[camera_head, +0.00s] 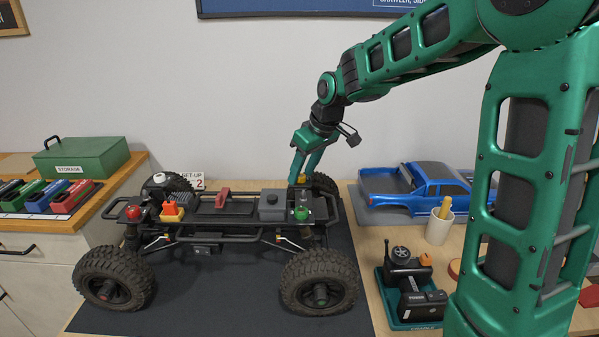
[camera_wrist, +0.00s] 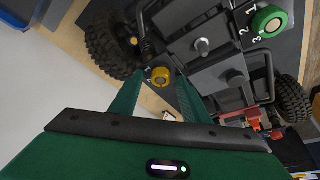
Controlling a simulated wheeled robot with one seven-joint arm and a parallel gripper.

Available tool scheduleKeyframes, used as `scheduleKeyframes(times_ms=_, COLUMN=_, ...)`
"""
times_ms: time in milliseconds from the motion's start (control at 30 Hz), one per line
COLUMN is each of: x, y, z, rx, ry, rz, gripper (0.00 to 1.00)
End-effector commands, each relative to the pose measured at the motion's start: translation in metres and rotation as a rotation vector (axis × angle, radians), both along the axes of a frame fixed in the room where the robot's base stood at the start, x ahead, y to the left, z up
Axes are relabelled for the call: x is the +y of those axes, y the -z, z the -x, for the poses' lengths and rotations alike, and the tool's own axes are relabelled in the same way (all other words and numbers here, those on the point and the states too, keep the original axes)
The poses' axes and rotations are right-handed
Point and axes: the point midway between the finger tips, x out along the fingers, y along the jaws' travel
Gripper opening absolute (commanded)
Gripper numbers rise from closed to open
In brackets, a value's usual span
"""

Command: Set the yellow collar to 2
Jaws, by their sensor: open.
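The yellow collar (camera_wrist: 161,76) sits on the crawler chassis (camera_wrist: 205,75), close to a black tyre. Small white marks show beside it in the wrist view, too small to read surely. In the head view the collar (camera_head: 301,179) is a small yellow spot at the chassis's rear right, partly covered by my fingers. My gripper (camera_head: 301,174) is open and points down at it. In the wrist view the collar appears between the fingertips of my gripper (camera_wrist: 161,86), with gaps at both sides. I cannot tell whether the tips are at its height.
A green collar (camera_wrist: 267,20) marked 1, 2, 3 and a grey block (camera_head: 272,205) stand nearby on the chassis. A set-up card reading 2 (camera_head: 196,183) stands behind the chassis. A blue truck body (camera_head: 415,190), a cup (camera_head: 439,228) and a controller (camera_head: 408,275) are to the right.

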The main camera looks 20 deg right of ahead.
Motion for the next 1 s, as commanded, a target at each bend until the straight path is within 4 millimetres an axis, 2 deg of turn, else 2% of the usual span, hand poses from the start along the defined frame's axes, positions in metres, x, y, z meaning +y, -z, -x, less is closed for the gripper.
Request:
scheduleKeyframes(times_ms=200, x=0.0000, y=0.0000, z=0.0000, rx=0.000, ry=0.000, rz=0.000, gripper=0.40)
scheduleKeyframes(times_ms=367, x=-0.0001, y=-0.0002, z=0.0000, rx=0.000, ry=0.000, rz=0.000, gripper=0.02)
scheduleKeyframes(times_ms=433, x=-0.0002, y=-0.0002, z=0.0000, rx=0.000, ry=0.001, rz=0.000, gripper=0.01)
scheduleKeyframes(times_ms=467, x=0.0068, y=-0.0002, z=-0.0001, rx=0.000, ry=-0.001, rz=0.000, gripper=0.01)
scheduleKeyframes(times_ms=733, x=0.0034, y=-0.0004, z=-0.0003, rx=-0.001, ry=0.036, rz=0.001, gripper=0.01)
scheduleKeyframes(times_ms=1000, x=0.0039, y=-0.0006, z=0.0007, rx=0.000, ry=0.197, rz=0.001, gripper=0.01)
